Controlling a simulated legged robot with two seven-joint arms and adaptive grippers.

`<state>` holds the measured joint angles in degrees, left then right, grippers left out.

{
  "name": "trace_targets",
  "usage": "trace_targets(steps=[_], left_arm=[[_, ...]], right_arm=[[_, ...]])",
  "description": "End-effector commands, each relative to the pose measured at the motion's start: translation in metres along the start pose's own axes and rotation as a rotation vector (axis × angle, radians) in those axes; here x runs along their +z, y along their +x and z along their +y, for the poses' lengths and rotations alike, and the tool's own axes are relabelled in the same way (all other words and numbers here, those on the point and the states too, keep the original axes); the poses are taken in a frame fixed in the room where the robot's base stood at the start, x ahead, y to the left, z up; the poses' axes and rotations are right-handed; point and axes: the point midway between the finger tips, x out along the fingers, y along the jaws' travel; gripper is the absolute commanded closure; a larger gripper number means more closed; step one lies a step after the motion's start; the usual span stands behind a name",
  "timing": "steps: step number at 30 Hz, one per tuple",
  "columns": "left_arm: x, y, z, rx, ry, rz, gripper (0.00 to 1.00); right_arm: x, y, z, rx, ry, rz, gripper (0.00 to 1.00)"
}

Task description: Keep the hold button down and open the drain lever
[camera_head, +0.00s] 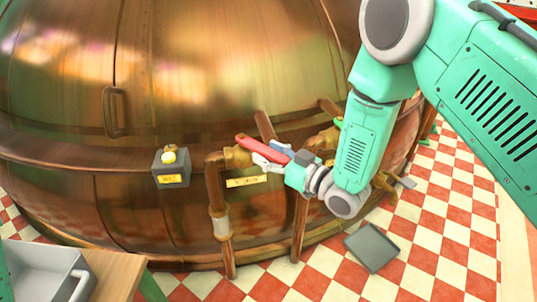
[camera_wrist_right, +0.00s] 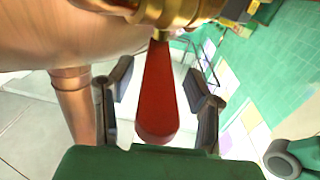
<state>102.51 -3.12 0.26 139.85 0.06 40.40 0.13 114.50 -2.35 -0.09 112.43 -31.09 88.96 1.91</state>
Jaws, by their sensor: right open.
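The red drain lever (camera_head: 256,144) sticks out from a brass valve (camera_head: 237,157) on a copper pipe at the kettle's front. My right gripper (camera_head: 264,153) is open at the lever. In the right wrist view the lever (camera_wrist_right: 157,95) lies between the two spread fingers of this gripper (camera_wrist_right: 158,78), with gaps visible on both sides. The hold button (camera_head: 169,157) is a pale round knob on a grey box (camera_head: 172,174) with a yellow label, left of the valve. No gripper is at the button. My left gripper is not in view.
The big copper kettle (camera_head: 200,70) fills the back. Vertical copper pipes (camera_head: 217,190) stand close by the valve. A grey tray (camera_head: 372,248) lies on the red and white checked floor. A grey bin (camera_head: 40,270) and a wooden top (camera_head: 115,272) are at the lower left.

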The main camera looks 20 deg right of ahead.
Motion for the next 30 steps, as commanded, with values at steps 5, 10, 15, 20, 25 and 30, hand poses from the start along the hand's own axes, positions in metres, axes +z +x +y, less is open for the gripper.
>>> trace_targets(steps=[5,10,15,20,25,30], left_arm=[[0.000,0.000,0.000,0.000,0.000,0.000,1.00],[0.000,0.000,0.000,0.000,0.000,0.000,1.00],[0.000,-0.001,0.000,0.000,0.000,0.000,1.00],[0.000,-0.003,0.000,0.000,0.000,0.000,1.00],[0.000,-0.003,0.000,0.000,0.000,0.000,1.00],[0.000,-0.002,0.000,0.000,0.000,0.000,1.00]], right_arm=[[0.000,0.000,0.001,0.000,0.000,0.000,0.59],[0.000,0.000,0.000,0.001,0.000,0.000,1.00],[0.000,0.000,0.003,-0.012,-0.001,0.002,1.00],[-0.001,0.002,0.013,-0.105,-0.003,0.005,1.00],[-0.001,0.005,0.026,-0.255,-0.005,0.007,1.00],[-0.001,0.008,0.036,-0.368,-0.004,0.006,1.00]])
